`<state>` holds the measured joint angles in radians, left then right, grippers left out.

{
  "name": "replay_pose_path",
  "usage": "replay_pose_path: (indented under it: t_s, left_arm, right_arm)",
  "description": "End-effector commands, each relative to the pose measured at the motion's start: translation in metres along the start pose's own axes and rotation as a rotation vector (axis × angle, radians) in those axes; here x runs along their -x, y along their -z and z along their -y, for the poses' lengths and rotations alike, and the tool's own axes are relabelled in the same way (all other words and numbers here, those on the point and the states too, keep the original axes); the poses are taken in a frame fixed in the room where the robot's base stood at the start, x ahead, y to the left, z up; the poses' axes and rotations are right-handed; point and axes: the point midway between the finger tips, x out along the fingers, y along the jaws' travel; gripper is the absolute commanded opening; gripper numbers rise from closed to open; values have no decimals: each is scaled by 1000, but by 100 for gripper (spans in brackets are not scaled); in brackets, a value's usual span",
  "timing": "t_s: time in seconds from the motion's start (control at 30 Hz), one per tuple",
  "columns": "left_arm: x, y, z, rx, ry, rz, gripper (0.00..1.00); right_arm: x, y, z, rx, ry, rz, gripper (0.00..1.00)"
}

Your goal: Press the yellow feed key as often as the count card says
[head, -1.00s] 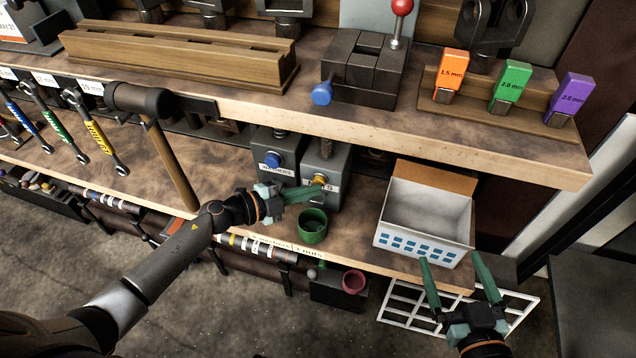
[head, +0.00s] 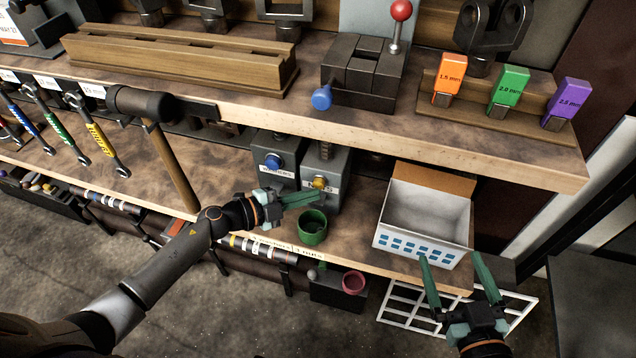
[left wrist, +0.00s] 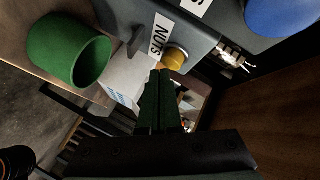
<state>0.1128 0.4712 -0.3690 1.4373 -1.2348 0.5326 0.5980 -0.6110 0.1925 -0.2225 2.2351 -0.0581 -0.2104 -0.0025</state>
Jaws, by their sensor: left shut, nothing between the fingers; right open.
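The yellow feed key (head: 319,182) is a round button on the front of the grey box labelled NUTS (head: 325,165). It also shows in the left wrist view (left wrist: 175,58). My left gripper (head: 316,196) is shut and empty, its green fingertips just in front of and slightly below the key. In the left wrist view the fingertips (left wrist: 160,76) point at the key; I cannot tell whether they touch. A pale card (head: 308,252) on the lower shelf's front edge carries small lettering that I cannot read fully. My right gripper (head: 451,259) is open and empty before the white bin.
A green cup (head: 312,227) stands below the NUTS box. A second grey box with a blue button (head: 273,161) is at its left. The white bin (head: 420,247) stands to the right. The upper shelf (head: 400,120) overhangs; a hammer (head: 170,160) hangs left.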

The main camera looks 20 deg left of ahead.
Motion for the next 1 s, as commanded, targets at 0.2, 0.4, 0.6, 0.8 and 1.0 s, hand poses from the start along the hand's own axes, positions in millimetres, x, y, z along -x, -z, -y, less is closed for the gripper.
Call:
replay_pose_path:
  t_s: [0.2,0.4,0.6,0.8,1.0]
  left_arm:
    - [5,3,-3,-1,-1,0,0]
    - [5,4,-4,-1,-1,0,0]
    - [15,12,-10,2,-2,-1,0]
    - [29,22,-20,2,-2,-1,0]
    - [39,29,-28,1,-1,-1,0]
  right_arm:
    - [1,3,0,1,0,1,100]
    - [1,3,0,1,0,2,100]
    - [2,11,-1,1,0,1,100]
    - [4,19,-2,1,0,2,100]
    - [5,23,-2,1,0,1,100]
